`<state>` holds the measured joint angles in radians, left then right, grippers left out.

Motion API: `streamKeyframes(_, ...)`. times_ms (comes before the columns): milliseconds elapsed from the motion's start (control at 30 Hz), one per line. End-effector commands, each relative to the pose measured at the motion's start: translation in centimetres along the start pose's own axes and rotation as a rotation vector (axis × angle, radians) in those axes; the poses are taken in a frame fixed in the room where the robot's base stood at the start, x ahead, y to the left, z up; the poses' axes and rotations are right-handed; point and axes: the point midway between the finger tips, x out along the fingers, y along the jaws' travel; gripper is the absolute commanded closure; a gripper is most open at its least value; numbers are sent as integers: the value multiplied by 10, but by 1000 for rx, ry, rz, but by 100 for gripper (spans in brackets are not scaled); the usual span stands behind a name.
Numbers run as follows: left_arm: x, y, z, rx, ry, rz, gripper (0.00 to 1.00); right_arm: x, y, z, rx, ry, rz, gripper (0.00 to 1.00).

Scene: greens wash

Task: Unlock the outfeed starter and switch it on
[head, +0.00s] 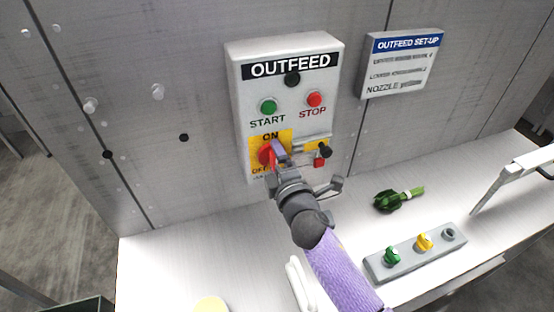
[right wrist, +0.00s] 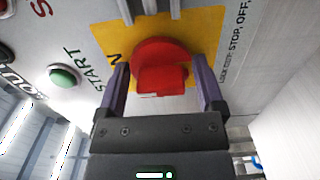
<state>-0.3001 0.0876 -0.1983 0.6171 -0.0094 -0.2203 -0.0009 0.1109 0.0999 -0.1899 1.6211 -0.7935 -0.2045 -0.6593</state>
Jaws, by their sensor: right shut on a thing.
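The grey OUTFEED starter box (head: 240,106) is on the wall, with a green START button (head: 268,105) and a red STOP button (head: 314,99). Its red rotary switch (head: 264,155) sits on a yellow plate marked ON above and OFF below. My right gripper (head: 277,150) is shut on this switch; in the right wrist view its fingers (right wrist: 162,90) flank the red knob (right wrist: 162,72). The knob's exact setting is hard to read. A small red padlock-like piece (head: 319,161) shows right of the switch, below a black knob (head: 325,150). My left gripper is out of view.
An OUTFEED SET-UP sign (head: 400,66) is on the wall at right. On the white counter (head: 180,270) are a bunch of greens (head: 392,201) and a grey holder (head: 378,267) with green and yellow pieces. A white bar-like fixture (head: 515,172) stands at far right.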

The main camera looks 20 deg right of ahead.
Motion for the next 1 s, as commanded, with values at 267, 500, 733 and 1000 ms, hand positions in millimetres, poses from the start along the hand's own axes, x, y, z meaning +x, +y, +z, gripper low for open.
streamKeyframes(267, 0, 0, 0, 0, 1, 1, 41, 0, -1, 0, 6, 0, -3, 72)
streamKeyframes(500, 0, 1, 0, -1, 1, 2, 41, 0, -1, 0, 6, 0, -3, 4)
streamKeyframes(733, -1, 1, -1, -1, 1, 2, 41, -6, -1, 0, 5, 0, -3, 4)
streamKeyframes(1000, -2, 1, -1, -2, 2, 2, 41, -64, -2, 0, 5, 0, -6, 4)
